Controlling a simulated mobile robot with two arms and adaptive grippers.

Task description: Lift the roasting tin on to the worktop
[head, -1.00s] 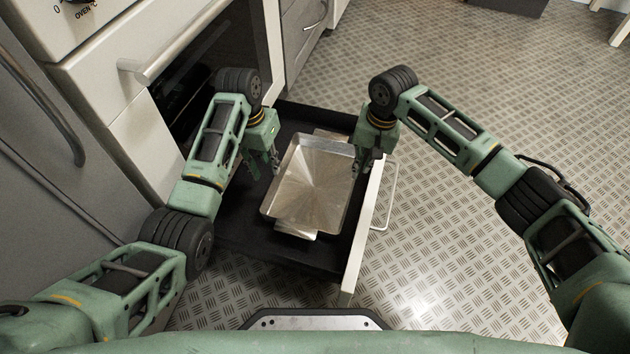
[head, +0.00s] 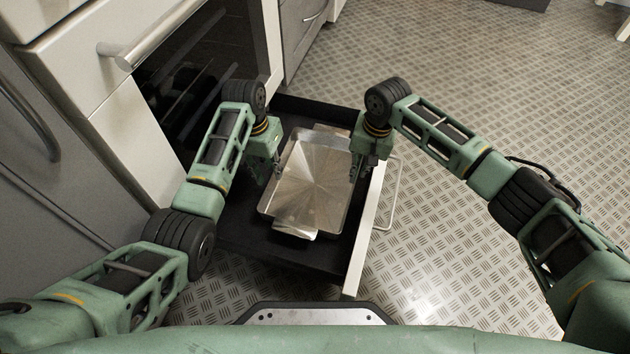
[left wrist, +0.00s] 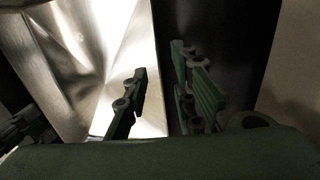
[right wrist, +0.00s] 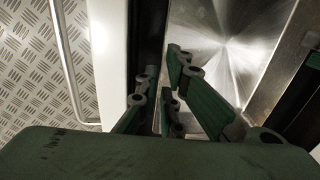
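The roasting tin (head: 308,185) is a shiny metal rectangle with raised walls and a flat tab at each end. It lies in the dark open drawer (head: 235,232) below the oven. My left gripper (head: 276,172) is at the tin's left wall. In the left wrist view its fingers (left wrist: 160,80) are apart, one over the tin and one outside the wall. My right gripper (head: 356,170) is at the right wall. In the right wrist view its fingers (right wrist: 165,85) are also apart, either side of the wall. Contact with the walls cannot be told. No worktop is clearly in view.
The drawer's white front (head: 366,225) with its handle (head: 392,195) stands close right of the tin. The oven (head: 205,70) and its bar handle (head: 150,35) are at upper left. Grey cabinets flank the oven. The patterned metal floor (head: 470,90) is clear at right.

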